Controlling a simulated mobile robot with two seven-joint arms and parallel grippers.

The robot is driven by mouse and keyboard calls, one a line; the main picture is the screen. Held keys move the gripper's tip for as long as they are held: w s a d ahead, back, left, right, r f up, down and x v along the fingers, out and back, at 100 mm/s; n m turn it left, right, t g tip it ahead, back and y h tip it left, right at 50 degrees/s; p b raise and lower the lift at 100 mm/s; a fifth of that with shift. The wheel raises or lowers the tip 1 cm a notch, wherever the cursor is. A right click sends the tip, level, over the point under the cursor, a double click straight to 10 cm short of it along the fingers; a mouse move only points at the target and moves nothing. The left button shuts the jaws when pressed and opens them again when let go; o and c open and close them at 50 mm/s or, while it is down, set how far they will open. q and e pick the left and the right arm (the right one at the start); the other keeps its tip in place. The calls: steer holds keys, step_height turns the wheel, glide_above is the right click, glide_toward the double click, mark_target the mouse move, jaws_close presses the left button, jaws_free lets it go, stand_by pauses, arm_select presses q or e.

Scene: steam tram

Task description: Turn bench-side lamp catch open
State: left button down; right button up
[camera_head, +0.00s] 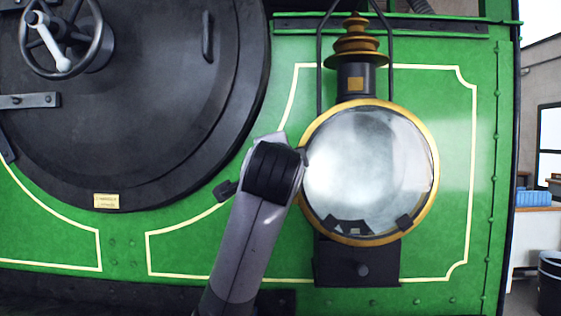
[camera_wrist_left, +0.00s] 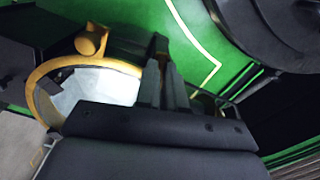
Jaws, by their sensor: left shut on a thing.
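The lamp (camera_head: 368,172) has a round glass front in a brass rim and hangs on the green tram front. My left arm comes up from below in the head view, and its wrist covers the lamp's left edge. In the left wrist view, the lamp (camera_wrist_left: 97,88) lies left of my left gripper (camera_wrist_left: 164,68). The dark fingers are close together beside the brass rim, shut on the lamp catch, which they and the wrist mostly hide. I cannot tell how far the catch is turned. My right gripper is in neither view.
A large round black door (camera_head: 150,120) with a handwheel (camera_head: 65,38) fills the left. A dark bracket (camera_head: 357,262) sits under the lamp, and a tiered brass and black chimney (camera_head: 356,60) tops it. Beyond the tram's right edge stand a bench (camera_head: 537,209) and a dark bin (camera_head: 550,280).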

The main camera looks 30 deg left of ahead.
arm_select(q)
steer(key=shift+s+a+r+n, duration=0.1)
steer(key=shift+n, duration=3.6)
steer(key=shift+a+n, duration=0.1)
steer(key=shift+n, duration=3.6)
steer(key=c, duration=1.2)
jaws_free()
steer(key=shift+c, duration=0.2)
